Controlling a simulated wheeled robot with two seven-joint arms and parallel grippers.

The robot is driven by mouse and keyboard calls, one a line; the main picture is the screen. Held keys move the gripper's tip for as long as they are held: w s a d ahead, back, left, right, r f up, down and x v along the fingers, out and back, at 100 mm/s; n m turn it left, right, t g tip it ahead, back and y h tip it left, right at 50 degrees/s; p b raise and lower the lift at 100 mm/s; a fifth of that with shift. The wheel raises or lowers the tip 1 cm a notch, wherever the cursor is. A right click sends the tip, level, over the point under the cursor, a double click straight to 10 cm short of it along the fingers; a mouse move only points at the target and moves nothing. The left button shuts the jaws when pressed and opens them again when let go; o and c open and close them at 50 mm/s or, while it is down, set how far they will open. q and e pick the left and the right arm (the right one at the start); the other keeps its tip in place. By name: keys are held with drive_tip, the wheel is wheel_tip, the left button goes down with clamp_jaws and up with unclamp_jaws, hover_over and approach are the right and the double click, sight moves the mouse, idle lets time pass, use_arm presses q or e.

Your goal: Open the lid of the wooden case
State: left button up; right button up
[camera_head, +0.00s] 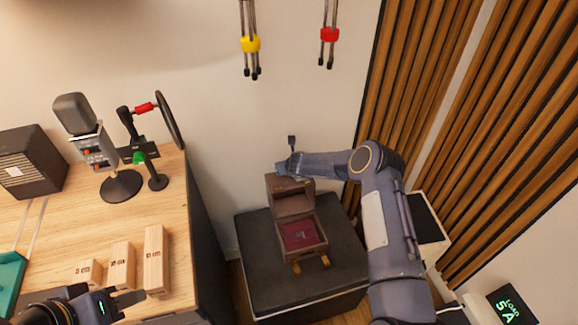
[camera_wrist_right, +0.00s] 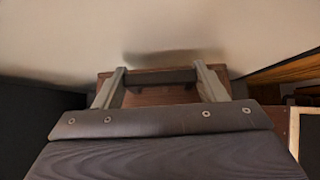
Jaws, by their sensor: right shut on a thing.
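The wooden case (camera_head: 324,252) stands on a black block. Its lid (camera_head: 290,202) is raised, standing up at the back, and the dark red inside with a small grey object (camera_head: 300,236) shows. My right gripper (camera_head: 283,168) is at the upper edge of the lid. In the right wrist view, the right gripper's two fingers (camera_wrist_right: 160,84) are at the ends of a dark bar (camera_wrist_right: 160,77) on the brown lid (camera_wrist_right: 150,97), closed on it. My left gripper (camera_head: 128,306) is low at the left, over the desk edge and away from the case; its opening is unclear.
The black block (camera_head: 258,262) has free room around the case. The wooden desk (camera_head: 40,225) at left holds a microphone (camera_head: 95,140), a pop filter (camera_head: 172,122), a dark speaker-like box (camera_head: 30,162) and wooden blocks (camera_head: 156,258). Slatted wood panels (camera_head: 425,75) stand behind my right arm.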

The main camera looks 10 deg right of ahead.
drive_tip(key=shift+w+f, duration=0.1)
drive_tip(key=shift+w, duration=0.15)
drive_tip(key=o, duration=1.4)
drive_tip(key=b+v, duration=0.1)
drive_tip(key=v, duration=0.5)
drive_tip(key=shift+s+b, duration=0.15)
drive_tip(key=shift+b, duration=0.25)
drive_tip(key=shift+v, duration=0.8)
